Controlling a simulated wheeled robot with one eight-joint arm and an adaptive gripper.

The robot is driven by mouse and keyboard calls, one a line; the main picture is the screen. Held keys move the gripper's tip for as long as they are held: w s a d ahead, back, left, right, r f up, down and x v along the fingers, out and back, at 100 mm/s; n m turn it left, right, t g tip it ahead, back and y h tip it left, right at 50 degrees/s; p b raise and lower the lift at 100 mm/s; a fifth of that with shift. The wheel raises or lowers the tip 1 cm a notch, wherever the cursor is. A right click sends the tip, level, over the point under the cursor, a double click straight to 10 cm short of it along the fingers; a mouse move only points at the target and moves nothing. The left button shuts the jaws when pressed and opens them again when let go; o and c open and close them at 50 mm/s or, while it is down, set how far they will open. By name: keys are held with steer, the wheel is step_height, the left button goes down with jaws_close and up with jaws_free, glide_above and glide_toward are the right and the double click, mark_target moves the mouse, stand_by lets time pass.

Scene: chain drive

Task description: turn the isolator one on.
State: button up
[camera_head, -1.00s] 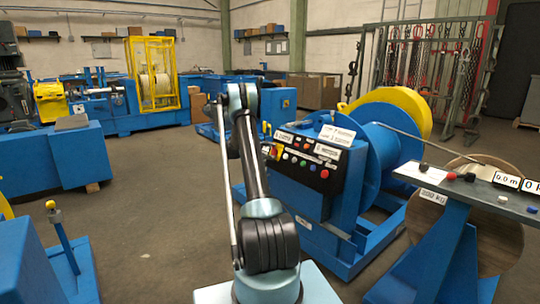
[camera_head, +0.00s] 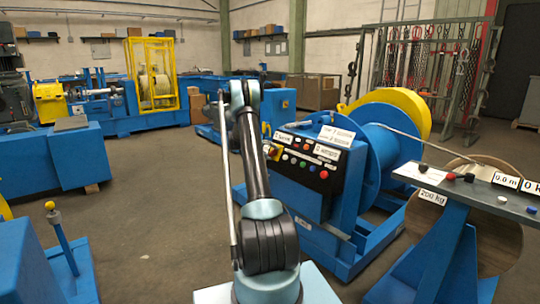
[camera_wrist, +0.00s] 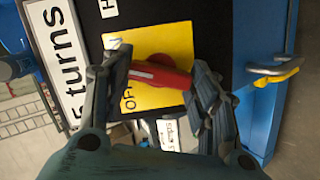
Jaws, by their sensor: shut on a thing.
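The isolator has a red handle (camera_wrist: 163,73) on a square yellow plate (camera_wrist: 172,40) in the wrist view. The handle lies across the plate, nearly level in the picture. The word OFF stands sideways on the plate's left part, close to a finger. Other lettering above it is partly hidden. My gripper (camera_wrist: 160,76) is shut on the red handle, one finger at each end of it. In the head view the isolator (camera_head: 273,152) is a small yellow patch at the panel's left end, mostly covered by my arm's end.
The black control panel (camera_head: 309,172) carries several coloured buttons and white labels, one reading turns (camera_wrist: 65,55). A blue drum (camera_head: 385,150) stands behind it. A bracket with a yellow lever (camera_wrist: 280,73) juts out right of the plate in the wrist view. Grey floor (camera_head: 170,230) is clear at left.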

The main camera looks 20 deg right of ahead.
steer(key=m+y, duration=0.1)
steer(key=m, duration=0.3)
steer(key=shift+s+a+t, duration=0.1)
steer(key=shift+t, duration=0.2)
stand_by(0.3)
steer(key=o, duration=1.1)
steer(key=shift+f, duration=0.1)
steer(key=shift+c, duration=0.2)
steer(key=v, duration=1.2)
